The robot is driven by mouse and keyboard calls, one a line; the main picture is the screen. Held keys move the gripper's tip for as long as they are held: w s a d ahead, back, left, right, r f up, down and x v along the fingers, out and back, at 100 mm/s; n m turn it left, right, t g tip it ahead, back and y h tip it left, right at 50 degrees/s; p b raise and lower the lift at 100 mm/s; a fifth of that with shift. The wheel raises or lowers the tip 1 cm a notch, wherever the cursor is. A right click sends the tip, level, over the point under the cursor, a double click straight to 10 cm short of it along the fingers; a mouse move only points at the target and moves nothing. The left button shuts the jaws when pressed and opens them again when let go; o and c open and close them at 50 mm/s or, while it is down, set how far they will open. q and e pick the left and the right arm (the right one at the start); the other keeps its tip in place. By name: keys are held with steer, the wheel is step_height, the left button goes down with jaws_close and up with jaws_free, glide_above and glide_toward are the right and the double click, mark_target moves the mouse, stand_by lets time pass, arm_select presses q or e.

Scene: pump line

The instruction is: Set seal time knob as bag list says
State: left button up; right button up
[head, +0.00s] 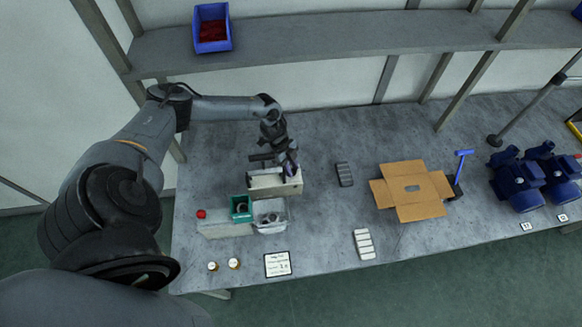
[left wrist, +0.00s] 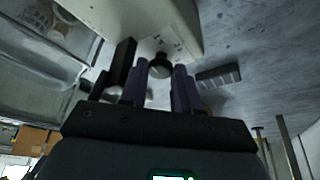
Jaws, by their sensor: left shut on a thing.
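The heat sealer (head: 270,186) is a long beige box on the bench. My left gripper (head: 289,168) is at its right end. In the left wrist view the seal time knob (left wrist: 160,64) is dark and round, on the sealer's pale end face (left wrist: 178,42), which has small markings. The fingers of my left gripper (left wrist: 160,82) stand on either side of the knob and are shut on it. The knob's setting is too blurred to read. The bag list (head: 277,264) is a white card at the bench's front; its print is too small to read surely. My right gripper is not in view.
Next to the sealer stand a green bin (head: 241,208) and a clear tray (head: 271,215). A red button (head: 201,214) is to their left. An open cardboard box (head: 413,188) and blue pumps (head: 522,184) are further right.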

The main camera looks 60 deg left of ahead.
arm_select(q)
steer(key=shift+w+f+m+g+b, duration=0.1)
steer(key=shift+m+g+b, duration=0.2)
steer(key=shift+m+b, duration=0.75)
steer(key=shift+w+f+m+g+b, duration=0.1)
steer(key=shift+m+g+b, duration=0.2)
steer(key=shift+m+b, duration=0.7)
steer(key=shift+r+m+g+b, duration=0.15)
steer(key=shift+m+g+b, duration=0.5)
steer(key=shift+b, duration=0.9)
steer(key=o, duration=1.1)
steer(key=shift+c, duration=0.2)
steer(key=shift+r, duration=0.1)
